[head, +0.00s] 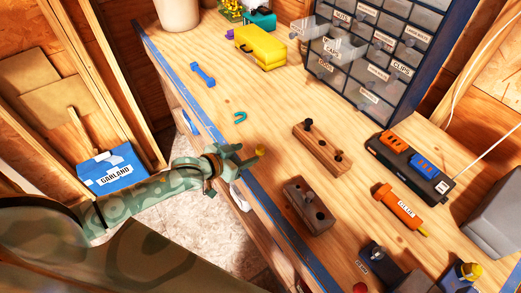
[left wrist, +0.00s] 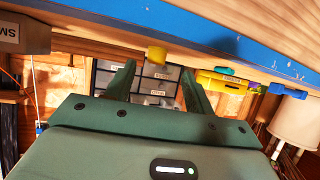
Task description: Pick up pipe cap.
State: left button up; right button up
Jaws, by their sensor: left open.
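A small yellow cap (head: 260,151), which looks like the pipe cap, stands on the workbench close to its blue front edge. It also shows in the left wrist view (left wrist: 156,55), where the bench appears upside down. My left gripper (head: 246,157) is open and empty at the bench's front edge, its fingers pointing at the cap. In the left wrist view the cap shows in the gap between the two fingertips (left wrist: 157,67), near their ends. I cannot tell whether the fingers reach alongside it. My right gripper is not in view.
Two wooden blocks with holes (head: 322,148) (head: 309,205) stand right of the cap. Beyond are an orange tool (head: 398,206), a power strip (head: 408,166) and a drawer cabinet (head: 372,45). A teal hook (head: 240,117) and blue wrench-like piece (head: 203,75) lie farther back, with bare bench around.

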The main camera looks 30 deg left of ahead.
aim_at(257, 150)
pick_arm(q)
jog(key=x, duration=0.3)
jog(key=b+x, duration=0.1)
jog(key=x, duration=0.1)
jog(key=shift+w+d, duration=0.1)
jog(key=shift+d, duration=0.2)
jog(key=shift+r, duration=0.1)
jog(key=c, duration=1)
